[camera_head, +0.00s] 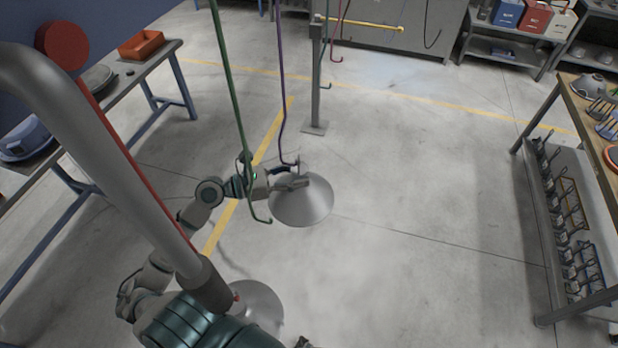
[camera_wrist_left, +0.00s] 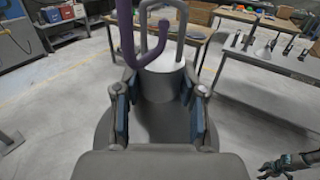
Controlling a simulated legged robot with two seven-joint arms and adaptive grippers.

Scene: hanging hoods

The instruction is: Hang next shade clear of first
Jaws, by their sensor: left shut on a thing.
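A grey conical shade (camera_head: 303,205) is in my left gripper (camera_head: 290,184), over open floor in the head view. In the left wrist view the gripper's fingers (camera_wrist_left: 160,108) close on the shade's neck (camera_wrist_left: 164,80), with a wire loop (camera_wrist_left: 181,30) above. A purple hook (camera_head: 283,140) hangs at the shade's top. Its curved end (camera_wrist_left: 128,40) overlaps the loop; I cannot tell if it passes through. Another grey shade (camera_head: 258,305) is low by my body, partly hidden. My right gripper (camera_wrist_left: 278,167) shows small at the lower right of the wrist view.
A green hook (camera_head: 238,110) hangs just left of the held shade. A grey post (camera_head: 316,80) stands behind. Workbenches stand at left (camera_head: 170,47) and right (camera_head: 565,95). The floor right of the shade is clear.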

